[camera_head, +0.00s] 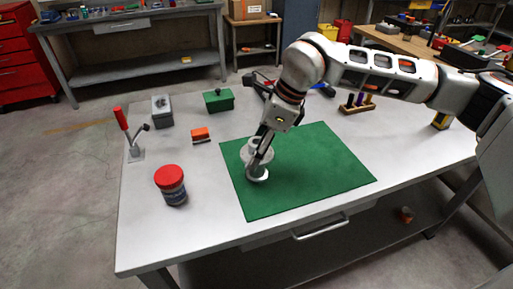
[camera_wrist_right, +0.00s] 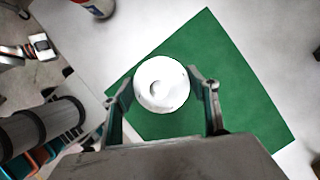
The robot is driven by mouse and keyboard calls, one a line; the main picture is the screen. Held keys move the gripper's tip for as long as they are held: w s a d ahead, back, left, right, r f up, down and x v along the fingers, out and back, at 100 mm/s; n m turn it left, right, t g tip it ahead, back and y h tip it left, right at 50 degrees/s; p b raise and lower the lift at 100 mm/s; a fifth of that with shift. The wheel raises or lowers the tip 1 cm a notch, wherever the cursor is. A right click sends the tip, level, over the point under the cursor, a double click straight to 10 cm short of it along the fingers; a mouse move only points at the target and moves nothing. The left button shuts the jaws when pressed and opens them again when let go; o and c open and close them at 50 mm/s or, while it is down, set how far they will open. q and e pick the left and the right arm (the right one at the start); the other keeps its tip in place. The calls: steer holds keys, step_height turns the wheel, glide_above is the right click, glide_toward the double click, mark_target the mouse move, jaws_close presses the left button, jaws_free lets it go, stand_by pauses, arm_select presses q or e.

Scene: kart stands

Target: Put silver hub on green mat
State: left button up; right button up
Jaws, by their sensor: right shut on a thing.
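The silver hub (camera_head: 257,175) is a pale, round flanged part over the left part of the green mat (camera_head: 320,165). My right gripper (camera_head: 260,155) reaches down from above and is shut on the hub. In the right wrist view the hub's round white face (camera_wrist_right: 161,84) lies between the two fingers (camera_wrist_right: 165,100), with the mat (camera_wrist_right: 235,60) behind it. I cannot tell whether the hub's underside touches the mat. My left gripper is not in view.
A red-lidded jar (camera_head: 171,184), an orange-and-black block (camera_head: 200,135), a red-handled clamp (camera_head: 130,135), a grey box (camera_head: 162,112) and a green box (camera_head: 218,100) stand left of and behind the mat. A wooden rack (camera_head: 357,104) stands behind it. The mat's right part is clear.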

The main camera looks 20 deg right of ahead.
steer(key=o, duration=1.4)
steer(key=shift+f, duration=0.15)
steer(key=shift+r, duration=0.4)
steer(key=v, duration=1.1)
steer(key=shift+d+r+p, duration=0.15)
steer(key=shift+r+p, duration=0.15)
steer(key=shift+p, duration=0.1)
